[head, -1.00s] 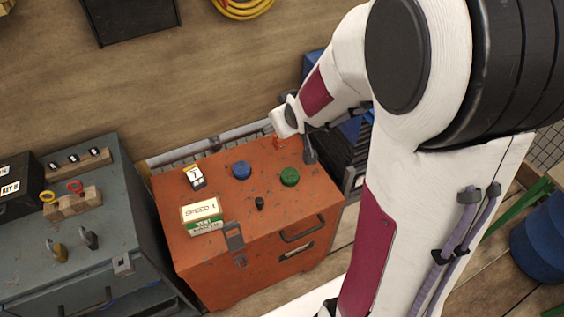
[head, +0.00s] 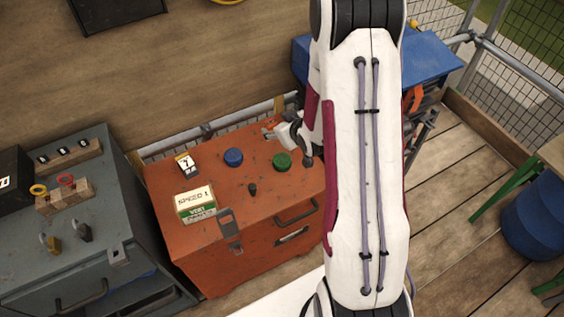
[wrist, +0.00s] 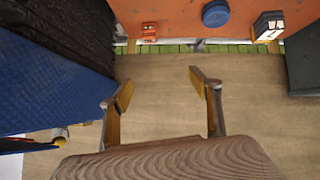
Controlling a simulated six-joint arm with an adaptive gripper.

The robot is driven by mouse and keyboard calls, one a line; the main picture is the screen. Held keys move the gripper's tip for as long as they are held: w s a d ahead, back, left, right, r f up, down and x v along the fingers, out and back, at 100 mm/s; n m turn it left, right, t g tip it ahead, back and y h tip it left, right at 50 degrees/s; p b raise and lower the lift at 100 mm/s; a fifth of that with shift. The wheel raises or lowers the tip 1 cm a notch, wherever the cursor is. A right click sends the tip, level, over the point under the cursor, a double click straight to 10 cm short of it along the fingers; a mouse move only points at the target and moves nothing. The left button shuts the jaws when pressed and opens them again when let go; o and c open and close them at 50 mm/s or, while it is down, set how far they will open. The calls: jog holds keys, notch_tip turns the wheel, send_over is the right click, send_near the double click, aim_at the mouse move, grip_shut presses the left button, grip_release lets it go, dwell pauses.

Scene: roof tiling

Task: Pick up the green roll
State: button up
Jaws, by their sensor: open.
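The green roll (head: 282,161) stands on top of the orange chest (head: 262,220), near its right side, in the head view. It does not show in the wrist view. My gripper (head: 299,145) is just beyond and to the right of the green roll in the head view, apart from it as far as I can tell. In the wrist view my gripper (wrist: 164,88) has its two fingers spread wide with nothing between them; bare brown floor or board shows behind.
On the chest are a blue roll (head: 233,156), a small black knob (head: 252,189), a numbered block (head: 186,165) and a labelled box (head: 195,203). A small red item (wrist: 149,32) is near the chest's edge. A grey cabinet (head: 60,215) stands left; a blue-topped bench (head: 425,65) stands behind right.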

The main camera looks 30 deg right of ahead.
jog(key=t, duration=0.1)
send_over(283, 161)
jog(key=s, duration=0.2)
jog(key=shift+y, duration=0.3)
jog(key=f, duration=0.9)
jog(key=shift+w+f, duration=0.2)
jog(key=shift+w, duration=0.05)
jog(key=shift+m+t, duration=0.8)
jog(key=shift+t, duration=0.1)
jog(key=s+f, duration=0.1)
jog(key=f, duration=0.1)
jog(key=s+f, duration=0.1)
jog(key=f, duration=0.1)
jog(key=s+f, duration=0.2)
jog(key=shift+a+f, duration=0.1)
jog(key=shift+f, duration=0.25)
jog(key=shift+s+f, duration=0.35)
jog(key=shift+s, duration=0.05)
jog(key=shift+w, duration=0.15)
jog(key=shift+x, duration=1.2)
jog(key=shift+w, duration=0.15)
jog(key=shift+x, duration=2.45)
jog(key=shift+r, duration=0.15)
jog(key=c, duration=1.3)
